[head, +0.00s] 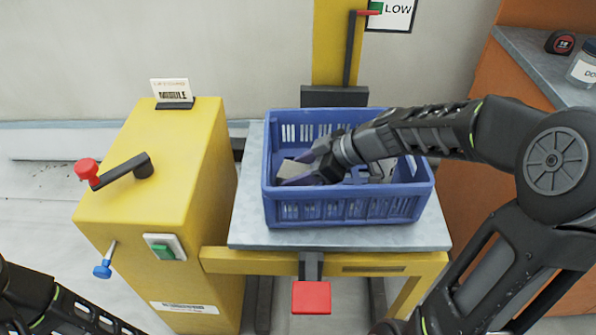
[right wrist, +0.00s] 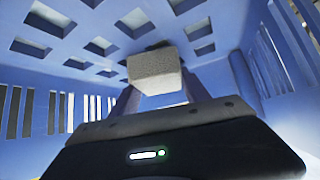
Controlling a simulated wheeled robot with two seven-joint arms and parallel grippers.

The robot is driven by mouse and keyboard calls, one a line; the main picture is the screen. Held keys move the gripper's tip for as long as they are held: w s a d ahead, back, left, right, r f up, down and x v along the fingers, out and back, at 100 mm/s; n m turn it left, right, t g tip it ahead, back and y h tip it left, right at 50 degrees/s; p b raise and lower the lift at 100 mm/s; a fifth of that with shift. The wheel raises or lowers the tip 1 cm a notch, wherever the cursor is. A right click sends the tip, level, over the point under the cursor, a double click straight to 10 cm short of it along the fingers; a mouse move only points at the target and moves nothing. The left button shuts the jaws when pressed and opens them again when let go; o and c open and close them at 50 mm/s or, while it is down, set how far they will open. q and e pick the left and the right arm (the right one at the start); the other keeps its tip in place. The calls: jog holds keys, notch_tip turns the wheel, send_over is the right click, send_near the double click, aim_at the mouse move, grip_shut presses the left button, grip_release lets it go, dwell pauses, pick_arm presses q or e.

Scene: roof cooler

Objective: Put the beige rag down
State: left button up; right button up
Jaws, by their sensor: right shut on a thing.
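My right gripper (head: 302,168) reaches into the blue crate (head: 345,210) from the right. Its fingers are shut on the beige rag (head: 292,169), a pale folded block near the crate's left side. In the right wrist view the rag (right wrist: 154,72) shows as a grey-beige block between the fingertips, with the crate's slotted blue walls (right wrist: 60,75) around it. I cannot tell whether the rag touches the crate floor. My left arm shows at the lower left of the head view, but its gripper is out of view.
The crate stands on a grey-topped platform (head: 270,238) with a red pedal (head: 311,297) in front. A yellow cabinet (head: 150,190) with a red-knobbed crank (head: 88,170) stands left. A greyish thing (head: 383,171) lies in the crate's right part. A grey counter (head: 545,72) is at right.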

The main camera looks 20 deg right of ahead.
jog(key=shift+f+b, duration=0.2)
jog(key=shift+b, duration=0.1)
jog(key=o, duration=1.4)
jog(key=shift+r, duration=0.1)
jog(key=shift+r+p, duration=0.15)
jog(key=shift+p, duration=0.15)
jog(key=shift+d+r, duration=0.15)
jog(key=p+v, duration=0.1)
jog(key=v, duration=1)
jog(key=shift+s, duration=0.25)
jog(key=shift+d+r, duration=0.15)
